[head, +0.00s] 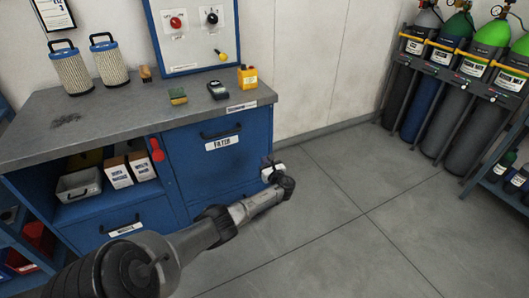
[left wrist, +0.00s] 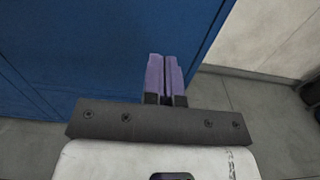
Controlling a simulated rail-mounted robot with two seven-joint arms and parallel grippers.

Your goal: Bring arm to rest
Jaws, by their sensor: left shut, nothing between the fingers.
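My left arm reaches in from the lower left of the head view, stretched out in front of the blue workbench. Its gripper (head: 268,162) is small and partly hidden there, near the cabinet's right front corner. In the left wrist view the two purple fingers of the left gripper (left wrist: 165,75) are together with nothing between them. The blue cabinet side fills the left of that view beyond the fingers; I cannot tell the exact gap. My right gripper is in neither view.
Gas cylinders (head: 468,120) stand at the right. The floor (head: 340,220) between is clear.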

